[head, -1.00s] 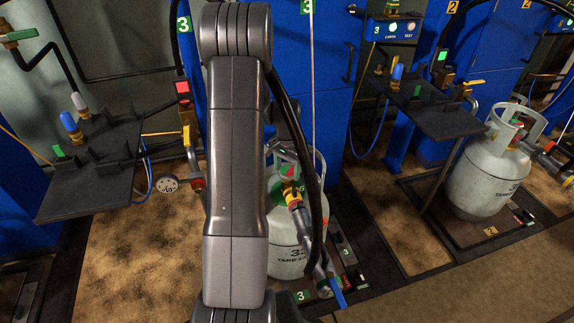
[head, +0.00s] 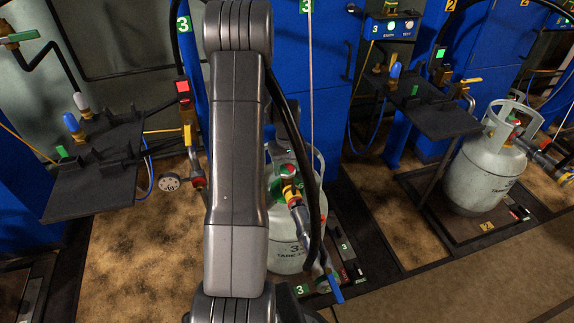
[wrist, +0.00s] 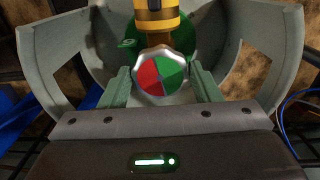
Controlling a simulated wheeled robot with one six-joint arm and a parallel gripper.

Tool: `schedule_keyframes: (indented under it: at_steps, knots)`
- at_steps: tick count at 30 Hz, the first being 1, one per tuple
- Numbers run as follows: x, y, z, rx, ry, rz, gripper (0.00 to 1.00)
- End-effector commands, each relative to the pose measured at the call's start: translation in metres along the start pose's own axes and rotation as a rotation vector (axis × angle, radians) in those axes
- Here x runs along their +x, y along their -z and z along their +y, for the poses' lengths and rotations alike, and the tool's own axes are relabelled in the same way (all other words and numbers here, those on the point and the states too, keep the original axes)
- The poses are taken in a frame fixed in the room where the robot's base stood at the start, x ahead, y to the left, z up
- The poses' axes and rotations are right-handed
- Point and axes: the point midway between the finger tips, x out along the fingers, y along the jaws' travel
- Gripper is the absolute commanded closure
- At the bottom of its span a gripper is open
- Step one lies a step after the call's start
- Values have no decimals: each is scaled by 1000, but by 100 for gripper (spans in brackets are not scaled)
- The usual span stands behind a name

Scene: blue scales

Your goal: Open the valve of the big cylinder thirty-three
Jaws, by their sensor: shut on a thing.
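The big white-grey cylinder (head: 292,253), marked with a number starting with 3 and partly hidden by my arm, stands in the middle of the head view. Its valve knob (wrist: 162,79) has a silver rim and a red and green face. It also shows small in the head view (head: 287,172), beside a yellow-banded hose coupling (head: 291,190). My gripper (wrist: 162,84) is shut on the valve knob, one green-grey finger on each side of its rim. In the head view my arm hides most of the gripper.
The cylinder's grey collar (wrist: 45,65) curves around the knob on both sides, close to my gripper. Dark shelves stand left (head: 95,170) and right (head: 440,120). Another cylinder (head: 480,180) stands at the right on a platform.

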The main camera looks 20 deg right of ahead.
Motion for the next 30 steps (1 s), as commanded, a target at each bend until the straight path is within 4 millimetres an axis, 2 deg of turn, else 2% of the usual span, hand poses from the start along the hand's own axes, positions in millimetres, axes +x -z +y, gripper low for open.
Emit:
schedule_keyframes:
  at_steps: [30]
  knots:
    - [-1, 2, 2, -944, -2, 2, 66]
